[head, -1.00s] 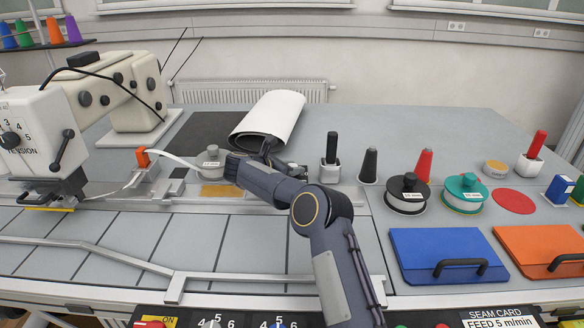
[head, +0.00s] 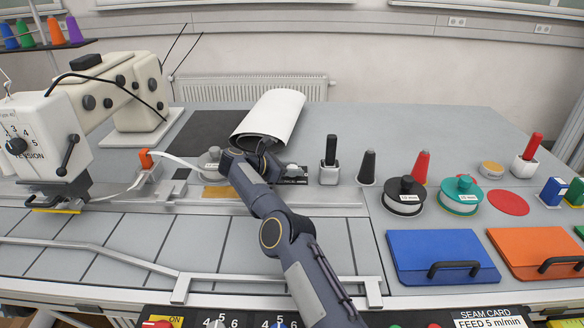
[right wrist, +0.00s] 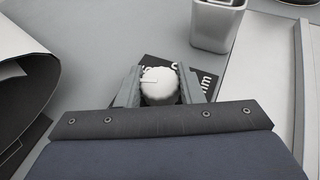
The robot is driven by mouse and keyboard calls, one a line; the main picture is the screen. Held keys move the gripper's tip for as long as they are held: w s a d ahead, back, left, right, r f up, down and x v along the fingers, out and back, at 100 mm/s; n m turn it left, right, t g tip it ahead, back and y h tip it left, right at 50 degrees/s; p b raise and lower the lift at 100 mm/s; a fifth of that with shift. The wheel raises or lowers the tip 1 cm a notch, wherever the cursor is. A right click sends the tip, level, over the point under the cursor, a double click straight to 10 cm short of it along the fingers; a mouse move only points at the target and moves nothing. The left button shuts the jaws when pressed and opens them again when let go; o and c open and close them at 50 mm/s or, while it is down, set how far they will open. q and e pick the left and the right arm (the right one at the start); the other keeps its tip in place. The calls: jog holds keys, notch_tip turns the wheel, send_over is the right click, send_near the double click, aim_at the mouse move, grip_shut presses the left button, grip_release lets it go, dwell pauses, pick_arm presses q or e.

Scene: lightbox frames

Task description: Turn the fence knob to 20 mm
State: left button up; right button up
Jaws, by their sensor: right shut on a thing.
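The fence knob is a round white knob with a ribbed edge (right wrist: 159,86). It sits on a black plate with white lettering (right wrist: 205,82), of which "mm" is legible; most of the scale is hidden by the fingers. A thin mark on the knob's top points toward the left in the right wrist view. My right gripper (right wrist: 158,90) is shut on the knob, with one finger on each side. In the head view the black plate (head: 296,181) shows just right of my right gripper (head: 279,169). My left gripper is not in view.
A white roll (head: 270,117) lies just behind my right gripper. A grey holder with a black handle (head: 329,174) stands close to the right, then black (head: 367,167) and red cones (head: 420,167). The sewing machine (head: 45,135) is at the left.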

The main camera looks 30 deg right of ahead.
jog(key=shift+r, duration=0.1)
dwell(0.3)
jog(key=o, duration=1)
jog(key=shift+d, duration=0.1)
jog(key=shift+c, duration=0.2)
